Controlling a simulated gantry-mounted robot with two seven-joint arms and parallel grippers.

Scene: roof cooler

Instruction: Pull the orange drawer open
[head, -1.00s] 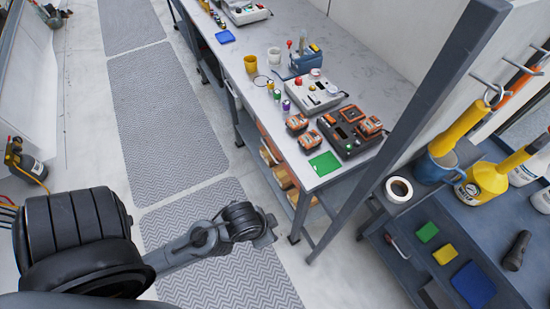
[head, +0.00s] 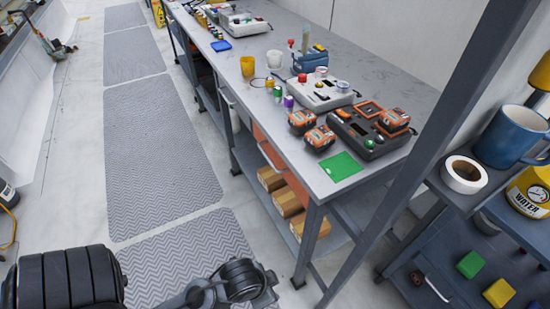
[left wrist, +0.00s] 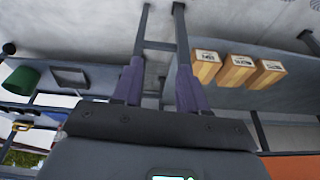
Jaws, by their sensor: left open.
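The orange drawer (head: 268,146) shows as an orange front under the workbench top, partly hidden by the bench edge and leg. An orange surface (left wrist: 292,167) also shows at the lower right of the left wrist view; I cannot tell for sure that it is the same drawer. My left gripper (left wrist: 158,78) is open, its two dark fingers apart with nothing held between them. In the head view only part of my left arm shows at the bottom, over the mat and apart from the bench; its fingertips are not visible there. My right gripper is not in view.
The workbench (head: 315,175) carries orange devices, a green card (head: 341,166) and cups. Cardboard boxes (head: 287,201) lie on its lower shelf. A grey post stands at its near right corner, with a dark cart (head: 450,270) beyond. The matted aisle (head: 160,160) is clear.

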